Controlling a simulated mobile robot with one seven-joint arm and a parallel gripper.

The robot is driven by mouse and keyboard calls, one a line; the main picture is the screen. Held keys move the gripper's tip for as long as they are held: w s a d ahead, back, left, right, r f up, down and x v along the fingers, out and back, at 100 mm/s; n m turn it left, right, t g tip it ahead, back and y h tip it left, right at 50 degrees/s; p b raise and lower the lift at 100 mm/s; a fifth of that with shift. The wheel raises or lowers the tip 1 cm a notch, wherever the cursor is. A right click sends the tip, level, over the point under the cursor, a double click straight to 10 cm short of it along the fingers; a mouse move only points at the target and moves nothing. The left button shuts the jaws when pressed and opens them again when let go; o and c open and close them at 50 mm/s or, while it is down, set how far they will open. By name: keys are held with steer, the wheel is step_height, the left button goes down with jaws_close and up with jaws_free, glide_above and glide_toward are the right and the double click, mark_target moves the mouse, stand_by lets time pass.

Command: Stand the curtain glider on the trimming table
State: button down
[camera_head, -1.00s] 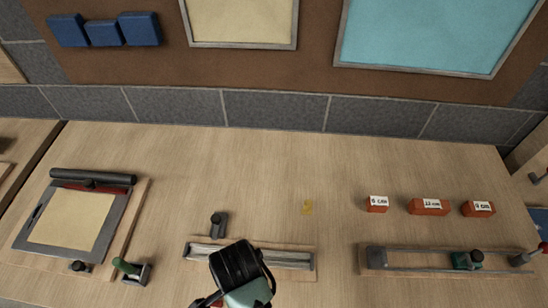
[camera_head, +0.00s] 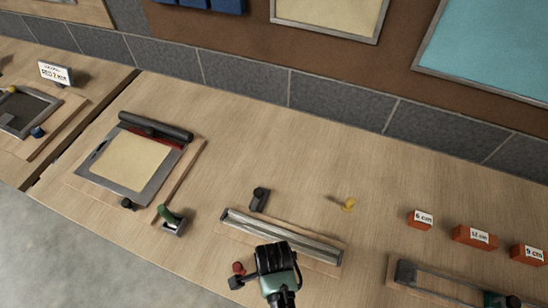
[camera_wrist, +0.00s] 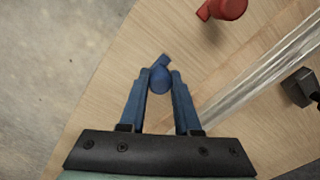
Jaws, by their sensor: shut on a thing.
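In the wrist view my gripper (camera_wrist: 160,72) has its two blue fingers closed on a small dark-blue piece, which I take for the curtain glider (camera_wrist: 160,80). It has a rounded body and a short tab at its far end. It is held over the wooden table near the table's edge, with floor to the left; I cannot tell if it touches the wood. In the head view my gripper (camera_head: 274,262) is at the front of the wooden table (camera_head: 250,140), and its fingers and the blue piece are hidden. A paper trimmer (camera_head: 130,160) lies on this table at left.
A metal rail on a board (camera_head: 285,238) lies beside my gripper. A red piece (camera_head: 238,268) is close by, also in the wrist view (camera_wrist: 228,8). A yellow piece (camera_head: 348,204) and labelled orange blocks (camera_head: 475,236) lie to the right. Another table (camera_head: 70,105) with a sign is far left.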

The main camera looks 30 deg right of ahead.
steer(key=shift+f, duration=0.1)
steer(key=c, duration=0.6)
jaws_free()
